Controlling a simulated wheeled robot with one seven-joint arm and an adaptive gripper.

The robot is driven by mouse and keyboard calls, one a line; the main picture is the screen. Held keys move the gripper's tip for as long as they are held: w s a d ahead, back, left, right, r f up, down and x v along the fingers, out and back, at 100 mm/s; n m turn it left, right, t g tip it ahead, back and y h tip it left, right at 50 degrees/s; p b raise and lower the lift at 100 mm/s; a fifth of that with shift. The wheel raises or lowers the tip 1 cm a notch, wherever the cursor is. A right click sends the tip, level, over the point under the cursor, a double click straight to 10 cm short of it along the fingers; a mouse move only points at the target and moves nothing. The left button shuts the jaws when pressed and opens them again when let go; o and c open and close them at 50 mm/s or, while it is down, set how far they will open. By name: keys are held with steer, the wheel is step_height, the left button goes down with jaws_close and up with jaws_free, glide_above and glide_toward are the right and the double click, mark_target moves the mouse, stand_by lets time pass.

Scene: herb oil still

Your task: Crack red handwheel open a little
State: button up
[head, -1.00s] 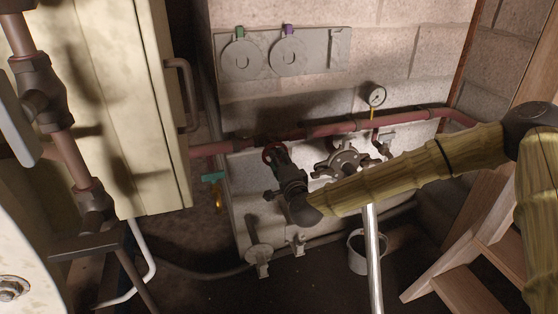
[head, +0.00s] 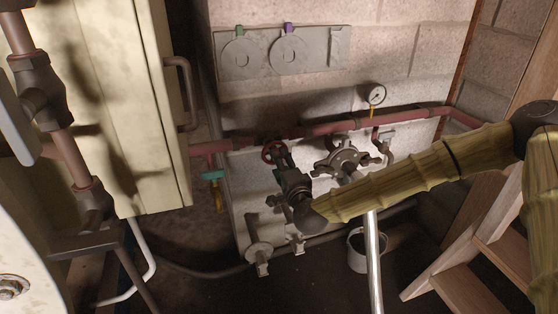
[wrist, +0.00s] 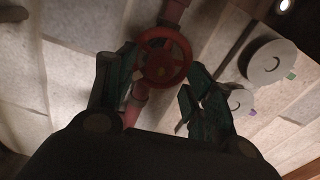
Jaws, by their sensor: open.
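The red handwheel (wrist: 164,57) sits on the red pipe and shows whole in the wrist view, with its hub and spokes facing me. In the head view the red handwheel (head: 273,151) shows partly, just beyond my gripper (head: 283,165). In the wrist view my gripper (wrist: 160,88) is open, with one dark green finger to the left of the wheel and one to the right. The wheel lies between the fingertips in the picture. I cannot tell whether either finger touches it. Nothing is held.
A grey handwheel (head: 343,160) stands just right of my gripper. A pressure gauge (head: 376,95) rises from the red pipe (head: 320,131). A teal-handled valve (head: 213,176) hangs left, beside the cream cabinet (head: 150,120). A bucket (head: 357,252) and wooden steps (head: 470,260) are at lower right.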

steer(key=v, duration=0.9)
steer(key=shift+r, duration=0.1)
stand_by(1.0)
